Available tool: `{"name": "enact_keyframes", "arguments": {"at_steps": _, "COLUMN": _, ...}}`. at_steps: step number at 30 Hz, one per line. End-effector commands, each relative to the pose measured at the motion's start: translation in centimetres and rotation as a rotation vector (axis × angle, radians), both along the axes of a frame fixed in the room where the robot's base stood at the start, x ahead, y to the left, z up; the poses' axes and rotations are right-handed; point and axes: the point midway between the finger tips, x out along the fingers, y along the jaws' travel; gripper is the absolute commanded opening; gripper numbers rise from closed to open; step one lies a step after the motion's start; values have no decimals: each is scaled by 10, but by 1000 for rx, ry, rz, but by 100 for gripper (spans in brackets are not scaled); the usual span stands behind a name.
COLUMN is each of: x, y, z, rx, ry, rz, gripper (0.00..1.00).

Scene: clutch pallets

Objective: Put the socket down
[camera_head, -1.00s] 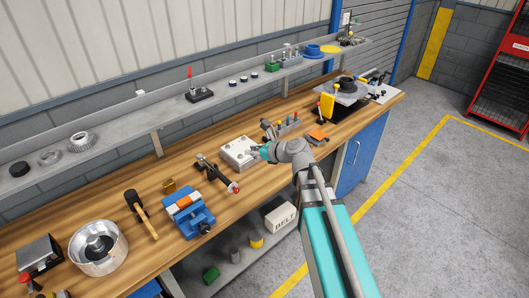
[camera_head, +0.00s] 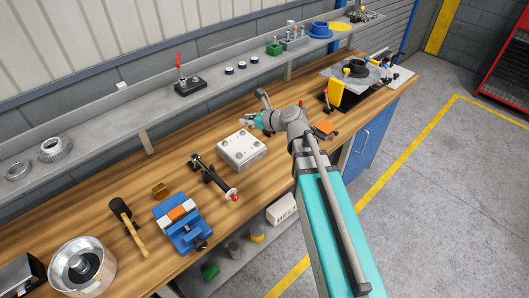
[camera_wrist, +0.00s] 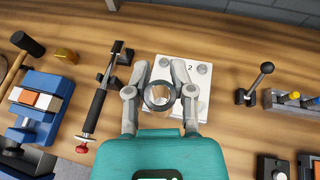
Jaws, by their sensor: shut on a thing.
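My gripper (camera_wrist: 160,88) is shut on the socket (camera_wrist: 160,95), a short grey metal ring seen end-on between the two fingers in the wrist view. In the head view my gripper (camera_head: 252,121) is over the workbench, just behind the white block; the socket is too small to make out there. The white block (camera_head: 242,150) lies on the bench with round features on top. In the wrist view the block (camera_wrist: 189,112), marked "2", shows behind and below the socket. How high the socket is above it I cannot tell.
The wooden bench (camera_head: 150,210) also holds a tool with a red-tipped handle (camera_head: 233,196), a blue vise (camera_head: 183,223) and a hammer (camera_head: 133,230). In the wrist view a black lever (camera_wrist: 258,85) and a grey rack (camera_wrist: 290,103) stand to the right.

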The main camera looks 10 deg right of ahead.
Motion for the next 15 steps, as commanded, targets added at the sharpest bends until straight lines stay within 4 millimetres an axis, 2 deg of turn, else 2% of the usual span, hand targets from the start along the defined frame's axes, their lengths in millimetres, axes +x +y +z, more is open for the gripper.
{"name": "enact_keyframes", "arguments": {"at_steps": 15, "x": 3, "y": -14, "z": -1, "rx": 0, "ry": 0, "rz": -21, "gripper": 0}}
